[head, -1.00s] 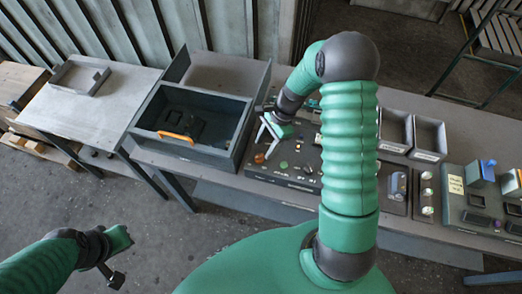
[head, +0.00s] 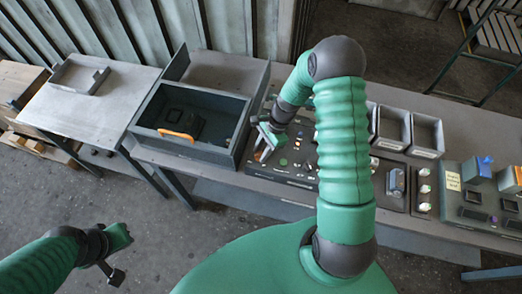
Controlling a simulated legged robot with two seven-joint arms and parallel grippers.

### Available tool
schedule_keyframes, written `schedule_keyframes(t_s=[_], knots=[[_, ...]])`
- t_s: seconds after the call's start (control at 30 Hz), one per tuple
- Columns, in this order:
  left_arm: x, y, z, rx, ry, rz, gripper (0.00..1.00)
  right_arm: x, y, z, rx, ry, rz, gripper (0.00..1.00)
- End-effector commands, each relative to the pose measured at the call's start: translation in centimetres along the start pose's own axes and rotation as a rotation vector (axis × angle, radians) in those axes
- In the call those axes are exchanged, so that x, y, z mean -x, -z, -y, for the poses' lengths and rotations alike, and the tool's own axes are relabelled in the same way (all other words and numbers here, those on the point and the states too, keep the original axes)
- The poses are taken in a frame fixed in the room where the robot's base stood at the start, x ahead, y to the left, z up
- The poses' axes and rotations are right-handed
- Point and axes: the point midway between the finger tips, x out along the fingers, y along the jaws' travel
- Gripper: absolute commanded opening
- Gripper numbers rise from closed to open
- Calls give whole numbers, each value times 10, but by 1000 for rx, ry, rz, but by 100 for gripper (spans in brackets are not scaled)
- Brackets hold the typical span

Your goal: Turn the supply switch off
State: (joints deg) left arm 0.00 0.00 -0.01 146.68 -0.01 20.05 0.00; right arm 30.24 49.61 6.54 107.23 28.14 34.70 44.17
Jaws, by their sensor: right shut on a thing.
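A dark control panel (head: 291,178) with small knobs and buttons lies on the bench, partly behind my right arm. A green button (head: 283,161) shows on it. My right gripper (head: 261,152) is down at the panel's left end, its pale fingers shut on a small control there. The fingers hide that control, and I cannot read its label or tell for sure that it is the supply switch. My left gripper (head: 117,258) hangs over the floor at lower left, away from the bench.
An open grey bin (head: 240,142) with an orange handle (head: 175,135) stands just left of the panel. Two small grey trays (head: 427,153) and more control boxes (head: 477,204) are to the right. A side table (head: 85,112) holds a shallow frame (head: 76,78).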

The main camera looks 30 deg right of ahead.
Motion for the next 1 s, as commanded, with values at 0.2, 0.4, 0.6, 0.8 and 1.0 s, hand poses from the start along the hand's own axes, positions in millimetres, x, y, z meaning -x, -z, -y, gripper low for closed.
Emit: schedule_keyframes(t_s=[0.2,0.4,0.6,0.8,1.0], knots=[[0,0,0,0,0,0,0,-1,-6,1,8,-3,12,0],[0,0,0,0,0,0,0,-1,-7,2,47,-19,11,0],[-1,0,0,0,0,0,0,-2,-8,3,150,-61,11,0],[-3,-1,0,0,0,0,0,-2,-8,4,307,-125,11,0],[-7,-2,0,0,0,0,0,-3,-9,4,483,-197,12,0]])
